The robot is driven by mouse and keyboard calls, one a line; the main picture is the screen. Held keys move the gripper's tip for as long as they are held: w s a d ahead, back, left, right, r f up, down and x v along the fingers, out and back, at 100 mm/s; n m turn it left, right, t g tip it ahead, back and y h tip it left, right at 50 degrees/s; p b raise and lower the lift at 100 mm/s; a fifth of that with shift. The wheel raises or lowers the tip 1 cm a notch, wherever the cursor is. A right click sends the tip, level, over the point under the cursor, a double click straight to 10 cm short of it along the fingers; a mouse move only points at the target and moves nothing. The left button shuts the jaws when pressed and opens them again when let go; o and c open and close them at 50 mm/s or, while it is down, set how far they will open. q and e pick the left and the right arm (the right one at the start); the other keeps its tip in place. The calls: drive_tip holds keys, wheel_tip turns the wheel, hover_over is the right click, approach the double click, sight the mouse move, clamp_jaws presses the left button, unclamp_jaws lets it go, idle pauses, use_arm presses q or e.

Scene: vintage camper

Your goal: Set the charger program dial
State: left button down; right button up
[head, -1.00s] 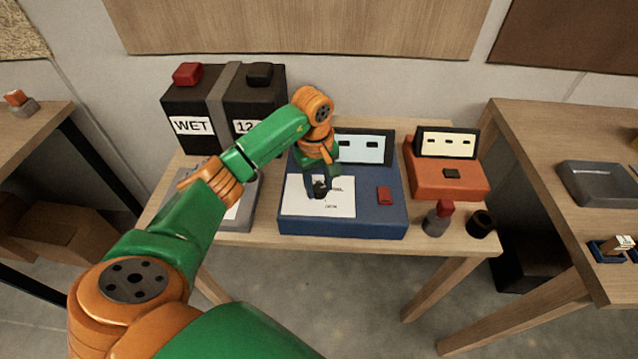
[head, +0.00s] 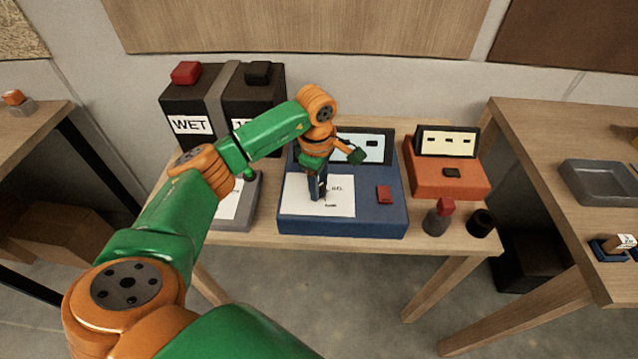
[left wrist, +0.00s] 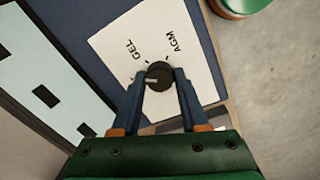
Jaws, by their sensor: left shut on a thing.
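The blue charger (head: 370,215) stands on the wooden table, with a white label plate (head: 340,203) on its sloping front. The black program dial (left wrist: 158,74) sits on that plate in the left wrist view, with the words GEL and AGM printed beside it. The dial's pale pointer mark faces left in that view, and not toward AGM. My left gripper (left wrist: 158,86) is shut on the dial, with one finger on each side. In the head view my left gripper (head: 318,192) covers the dial. My right gripper is in neither view.
A black battery (head: 187,102) marked WET stands behind left, near a grey device (head: 245,205). A red-orange unit (head: 447,182), a red-topped post (head: 438,217) and a black cylinder (head: 481,222) are to the charger's right. A grey tray (head: 598,183) lies on the right table.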

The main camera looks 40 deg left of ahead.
use_arm(q)
drive_tip(key=n, duration=0.6)
drive_tip(key=shift+n, duration=0.6)
drive_tip(key=shift+c, duration=2.2)
unclamp_jaws()
wheel_tip(320, 180, up, 7)
drive_tip(key=shift+s+d+r+b, duration=0.1)
drive_tip(key=shift+s+b, duration=0.05)
drive_tip(key=shift+b, duration=0.6)
